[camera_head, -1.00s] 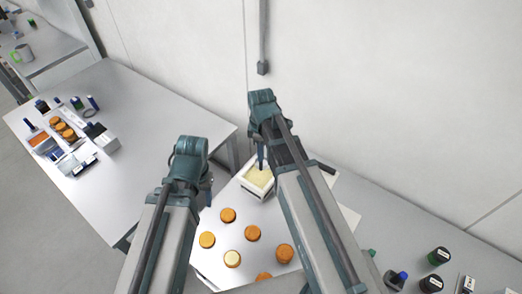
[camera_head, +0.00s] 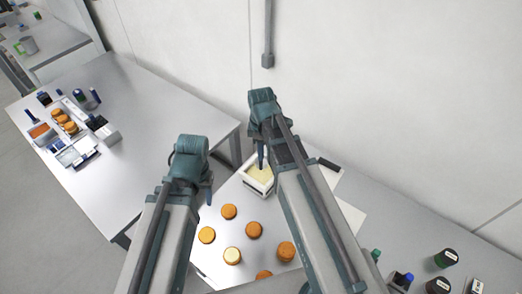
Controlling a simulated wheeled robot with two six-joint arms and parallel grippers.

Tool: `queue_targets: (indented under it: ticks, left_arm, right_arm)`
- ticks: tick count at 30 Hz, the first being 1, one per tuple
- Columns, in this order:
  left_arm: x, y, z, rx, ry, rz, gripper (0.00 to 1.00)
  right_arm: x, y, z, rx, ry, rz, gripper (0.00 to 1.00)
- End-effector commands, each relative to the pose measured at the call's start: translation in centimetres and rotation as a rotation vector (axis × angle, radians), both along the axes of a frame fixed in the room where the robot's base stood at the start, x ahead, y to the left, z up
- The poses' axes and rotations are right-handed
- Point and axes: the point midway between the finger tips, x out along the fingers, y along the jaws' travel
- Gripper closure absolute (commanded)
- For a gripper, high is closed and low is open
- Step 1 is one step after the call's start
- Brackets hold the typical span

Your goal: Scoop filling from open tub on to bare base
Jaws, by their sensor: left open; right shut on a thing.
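An open white tub (camera_head: 249,185) with pale cream filling (camera_head: 262,172) stands at the back of the near work surface. My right gripper (camera_head: 261,160) is over the tub, shut on a thin dark tool (camera_head: 261,164) that points down into it. The tool's lower end is hard to make out. Several round orange-brown bases (camera_head: 229,212) lie in front of the tub. One round has a pale cream top (camera_head: 232,255). My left gripper (camera_head: 207,190) is open and empty, left of the rounds. My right arm hides part of the tub's right side.
Bottles and jars (camera_head: 444,258) stand at the right. A grey table (camera_head: 165,125) at the left holds trays with orange rounds (camera_head: 66,123), small bottles and boxes. A wall rises close behind the tub.

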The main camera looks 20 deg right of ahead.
Motion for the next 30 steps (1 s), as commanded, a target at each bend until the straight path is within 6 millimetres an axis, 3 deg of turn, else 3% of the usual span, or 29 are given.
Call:
queue_targets:
  ticks: [1,21,30]
  left_arm:
    - [0.0,0.0,-0.9,0.000,0.000,0.001,0.50]
    - [0.0,0.0,-6.6,0.001,-0.001,-0.006,0.50]
    - [0.0,0.0,-8.0,0.001,-0.001,-0.010,0.50]
  right_arm:
    - [0.0,0.0,-0.9,0.000,0.000,0.000,1.00]
    - [0.0,0.0,-6.6,0.000,0.000,0.000,1.00]
    - [0.0,0.0,-8.0,0.000,0.000,0.000,1.00]
